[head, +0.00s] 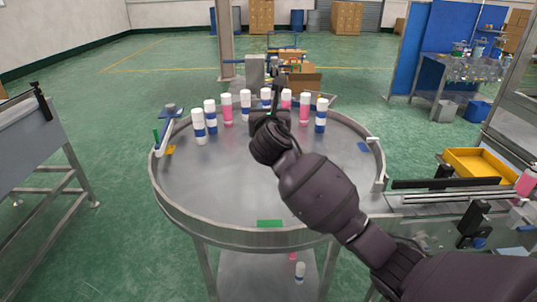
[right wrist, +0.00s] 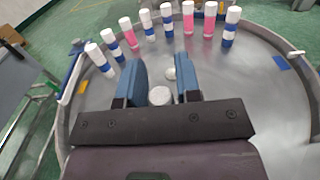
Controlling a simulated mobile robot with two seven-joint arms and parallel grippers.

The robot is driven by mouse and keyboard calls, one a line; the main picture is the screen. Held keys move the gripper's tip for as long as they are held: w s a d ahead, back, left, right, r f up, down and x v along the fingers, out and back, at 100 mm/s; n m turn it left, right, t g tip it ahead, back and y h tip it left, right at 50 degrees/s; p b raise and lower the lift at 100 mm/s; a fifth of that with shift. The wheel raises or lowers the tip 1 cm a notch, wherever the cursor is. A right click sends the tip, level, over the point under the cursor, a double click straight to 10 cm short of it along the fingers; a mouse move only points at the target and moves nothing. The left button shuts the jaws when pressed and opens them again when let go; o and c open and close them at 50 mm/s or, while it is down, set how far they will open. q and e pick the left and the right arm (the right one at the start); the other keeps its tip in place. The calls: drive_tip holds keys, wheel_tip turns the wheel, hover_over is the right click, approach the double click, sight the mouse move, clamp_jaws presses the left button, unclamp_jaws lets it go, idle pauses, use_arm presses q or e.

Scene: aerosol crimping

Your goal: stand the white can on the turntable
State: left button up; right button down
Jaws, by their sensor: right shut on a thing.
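My left gripper is not in view.
Several cans stand in an arc along the far part of the turntable, some white and blue (head: 198,127), some white and pink (head: 227,110). A guide rail (head: 170,135) is at its left edge. A yellow tray (head: 478,163) lies right. The turntable's near half is clear.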

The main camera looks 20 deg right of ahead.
wheel_tip(320, 180, down, 8)
drive_tip(key=shift+r+b, duration=0.25)
drive_tip(key=shift+b, duration=0.2)
wheel_tip(320, 180, down, 6)
drive_tip(key=shift+r+b, duration=0.2)
drive_tip(key=shift+b, duration=0.3)
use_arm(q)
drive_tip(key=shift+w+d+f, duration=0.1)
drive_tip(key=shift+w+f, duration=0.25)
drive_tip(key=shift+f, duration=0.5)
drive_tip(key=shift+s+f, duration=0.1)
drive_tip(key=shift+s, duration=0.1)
use_arm(e)
drive_tip(key=c, duration=0.8)
unclamp_jaws()
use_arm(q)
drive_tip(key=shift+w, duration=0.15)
